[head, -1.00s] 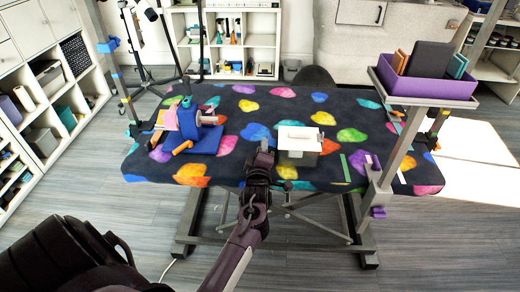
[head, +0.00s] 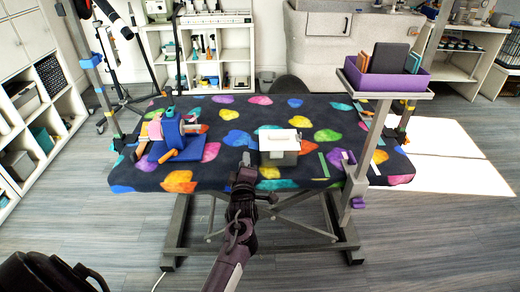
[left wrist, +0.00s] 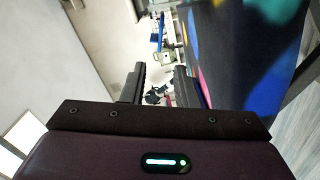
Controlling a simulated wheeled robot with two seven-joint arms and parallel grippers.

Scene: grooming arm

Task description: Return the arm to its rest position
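My left gripper (head: 244,165) is in front of the near edge of the patterned table (head: 330,112). In the left wrist view its two dark fingers (left wrist: 160,84) stand apart with nothing visible between them. A slanted grey post (head: 369,150) with a purple knob (head: 357,203) stands at the table's right end, apart from the gripper. Another grey post (head: 102,72) with a blue clamp stands at the left end. My right gripper is not in view.
A grey box with a white lid (head: 279,146) sits near the table's front edge, close beyond my left gripper. A blue stand (head: 180,143) with pink and orange parts is on the left. A purple bin (head: 385,78) rests on a raised tray. Floor at the front right is clear.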

